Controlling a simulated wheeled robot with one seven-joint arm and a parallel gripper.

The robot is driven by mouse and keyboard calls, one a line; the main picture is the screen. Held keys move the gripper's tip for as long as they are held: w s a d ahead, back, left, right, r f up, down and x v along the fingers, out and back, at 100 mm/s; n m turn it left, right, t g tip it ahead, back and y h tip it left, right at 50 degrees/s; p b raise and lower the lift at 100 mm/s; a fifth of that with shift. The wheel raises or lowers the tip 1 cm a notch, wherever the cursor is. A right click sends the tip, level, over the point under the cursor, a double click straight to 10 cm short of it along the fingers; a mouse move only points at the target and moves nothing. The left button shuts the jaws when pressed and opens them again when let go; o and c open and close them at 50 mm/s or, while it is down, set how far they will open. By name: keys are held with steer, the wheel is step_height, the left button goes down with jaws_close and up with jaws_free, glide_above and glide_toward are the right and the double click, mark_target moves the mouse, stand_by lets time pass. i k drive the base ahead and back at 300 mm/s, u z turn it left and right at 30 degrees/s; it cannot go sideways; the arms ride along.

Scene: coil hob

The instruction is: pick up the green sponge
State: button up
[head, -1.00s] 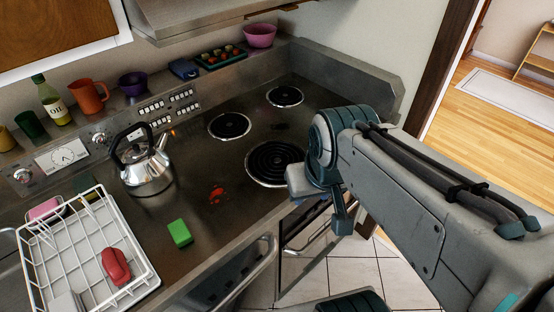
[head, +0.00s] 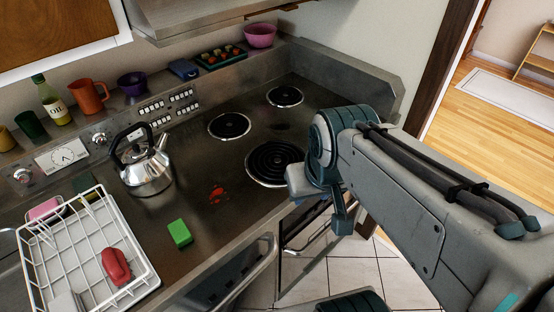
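The green sponge (head: 180,233) is a small bright block. It lies flat on the steel counter near its front edge, right of the white dish rack and in front of the kettle. Nothing covers it. My arm (head: 420,190) comes in from the right and bends at a grey and teal joint over the front edge of the hob. The part below that joint is mostly hidden, and I can make out no gripper fingers. No part of my arm is near the sponge.
A steel kettle (head: 146,165) stands behind the sponge. A white dish rack (head: 40,250) holds a red item (head: 116,266). A red spill (head: 217,194) lies right of the sponge, before the coil burners (head: 274,162). Cups and bowls line the back ledge. Bare counter surrounds the sponge.

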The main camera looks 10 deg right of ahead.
mark_target(179, 232)
steer(key=z, duration=0.05)
steer(key=k, duration=0.5)
steer(key=u, duration=0.8)
steer(key=i, duration=0.45)
steer(key=u, duration=0.25)
